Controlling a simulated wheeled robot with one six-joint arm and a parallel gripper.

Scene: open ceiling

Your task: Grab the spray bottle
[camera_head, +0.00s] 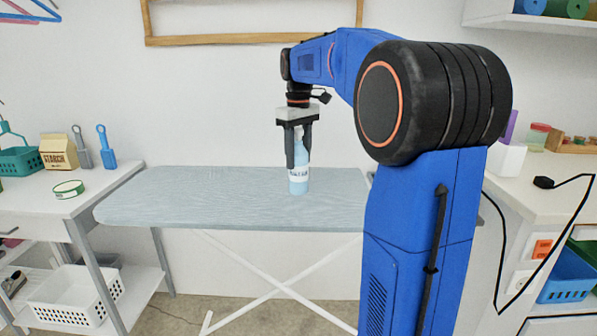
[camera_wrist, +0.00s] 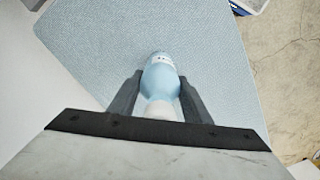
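A light blue spray bottle (camera_head: 299,184) with a white label stands upright on the ironing board (camera_head: 200,199). My gripper (camera_head: 299,157) points straight down over it, one finger on either side of its upper part. In the wrist view, the bottle (camera_wrist: 160,76) sits between the two dark fingers (camera_wrist: 160,82), its pale top nearest the camera. The fingers lie very close to its sides; whether they touch it cannot be told. The gripper body and fingers hide part of the bottle's top.
The board is otherwise bare. A white table (camera_head: 60,210) on the left holds a starch box (camera_head: 58,152), a tape roll (camera_head: 68,189) and a teal basket (camera_head: 20,161). A white counter (camera_head: 540,195) stands at right, with a black cable (camera_head: 590,205).

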